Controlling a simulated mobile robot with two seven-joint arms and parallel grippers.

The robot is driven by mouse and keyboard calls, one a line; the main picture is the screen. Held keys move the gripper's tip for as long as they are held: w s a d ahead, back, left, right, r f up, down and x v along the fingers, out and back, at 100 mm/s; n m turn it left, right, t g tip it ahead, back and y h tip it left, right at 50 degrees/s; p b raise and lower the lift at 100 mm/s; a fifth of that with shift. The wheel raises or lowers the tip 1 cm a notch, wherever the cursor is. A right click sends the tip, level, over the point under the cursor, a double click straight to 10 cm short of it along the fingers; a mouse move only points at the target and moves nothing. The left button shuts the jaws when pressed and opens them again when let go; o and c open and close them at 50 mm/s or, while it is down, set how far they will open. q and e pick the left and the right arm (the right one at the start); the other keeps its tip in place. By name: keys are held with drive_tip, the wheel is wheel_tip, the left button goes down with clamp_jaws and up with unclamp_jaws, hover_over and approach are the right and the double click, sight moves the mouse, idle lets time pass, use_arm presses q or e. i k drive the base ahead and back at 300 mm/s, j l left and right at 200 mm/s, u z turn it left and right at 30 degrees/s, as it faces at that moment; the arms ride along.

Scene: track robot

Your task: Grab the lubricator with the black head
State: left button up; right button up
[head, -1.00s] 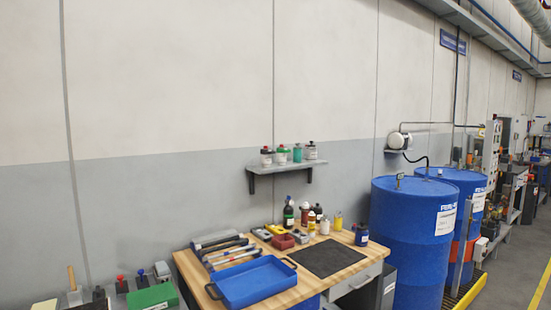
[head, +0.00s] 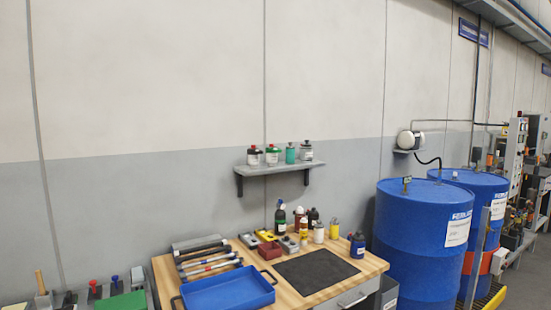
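Several small containers stand upright on a grey wall shelf (head: 262,172). The rightmost has a pale grey body and a black head (head: 306,152). Neither of my grippers is in view.
The workbench (head: 376,264) carries a blue tray (head: 228,292), a black mat (head: 316,270), a small red bin (head: 269,250) and tools. Blue drums (head: 422,240) stand to its right. At lower left, a green box (head: 122,300) sits on another surface.

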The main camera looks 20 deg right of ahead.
sight(253, 157)
drive_tip(key=i+l+z, duration=0.1)
drive_tip(key=l, duration=0.3)
drive_tip(key=i+l+z, duration=0.15)
drive_tip(key=l, duration=0.2)
drive_tip(key=l+z, duration=0.1)
drive_tip(key=l, duration=0.25)
drive_tip(key=i+l+z, duration=0.1)
drive_tip(key=l, duration=0.25)
drive_tip(key=i+l+z, duration=0.15)
drive_tip(key=l, duration=0.2)
drive_tip(key=i, duration=0.05)
